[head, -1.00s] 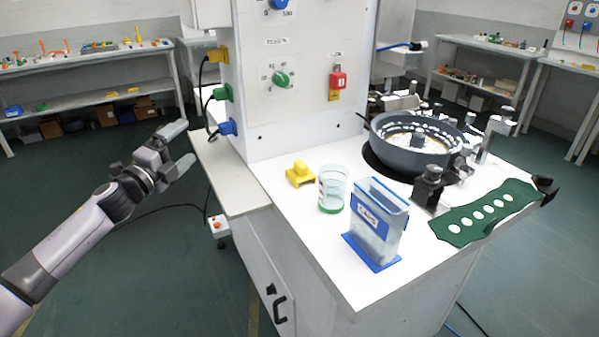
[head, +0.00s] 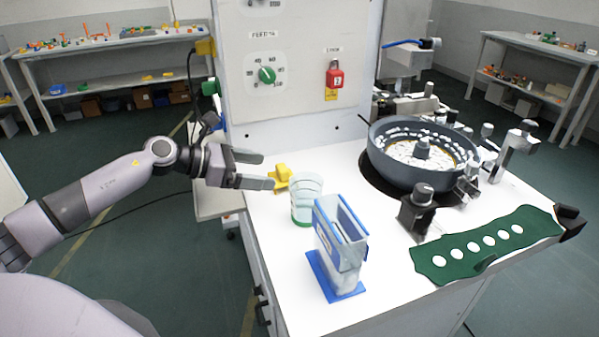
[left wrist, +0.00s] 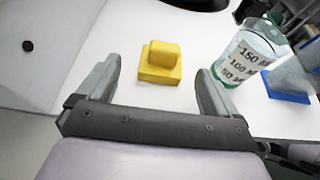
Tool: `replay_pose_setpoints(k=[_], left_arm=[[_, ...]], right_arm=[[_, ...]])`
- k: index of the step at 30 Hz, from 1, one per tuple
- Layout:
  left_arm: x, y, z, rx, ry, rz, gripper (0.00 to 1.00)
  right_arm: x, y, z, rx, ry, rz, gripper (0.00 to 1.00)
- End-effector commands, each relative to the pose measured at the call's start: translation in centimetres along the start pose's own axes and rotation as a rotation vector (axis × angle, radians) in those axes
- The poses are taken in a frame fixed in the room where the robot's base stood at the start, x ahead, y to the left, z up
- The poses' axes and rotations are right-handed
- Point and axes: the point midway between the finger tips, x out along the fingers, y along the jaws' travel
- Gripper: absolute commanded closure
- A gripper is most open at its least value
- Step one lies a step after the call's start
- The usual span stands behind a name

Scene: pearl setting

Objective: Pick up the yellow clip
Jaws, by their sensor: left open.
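The yellow clip (head: 281,177) lies on the white table top, close to the machine's upright panel. In the left wrist view the clip (left wrist: 160,62) shows as a block with a raised tab, ahead of my fingers and between their lines. My left gripper (head: 268,171) is open and empty. Its fingertips are just left of the clip in the head view, and its fingers (left wrist: 158,85) stand wide apart in the left wrist view. I cannot tell whether a fingertip touches the clip. My right gripper is not in view.
A clear beaker (head: 306,199) with a green base stands just right of the clip. A blue-framed clear container (head: 340,246) stands nearer the front. A dark round bowl (head: 423,150) and a green strip with holes (head: 485,245) are further right. The machine panel (head: 300,75) rises behind.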

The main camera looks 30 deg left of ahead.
Motion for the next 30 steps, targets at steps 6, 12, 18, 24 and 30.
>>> replay_pose_setpoints(k=[6, 12, 18, 24, 30], left_arm=[[1.0, -0.1, 0.1, 0.003, 0.002, -0.002, 0.06], [2.6, -0.2, 0.2, 0.002, 0.002, -0.003, 0.06], [5.3, -0.5, 0.4, 0.0, 0.0, -0.004, 0.06], [7.0, -0.4, 0.1, 0.001, 0.002, -0.002, 0.06], [7.2, -0.4, 0.0, 0.003, 0.004, -0.001, 0.06]], right_arm=[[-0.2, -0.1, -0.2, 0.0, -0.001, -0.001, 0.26], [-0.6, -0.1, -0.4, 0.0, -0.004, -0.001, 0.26], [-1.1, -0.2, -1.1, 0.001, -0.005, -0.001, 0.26], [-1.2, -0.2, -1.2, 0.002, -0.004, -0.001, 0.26], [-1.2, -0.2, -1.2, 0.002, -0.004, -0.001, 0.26]])
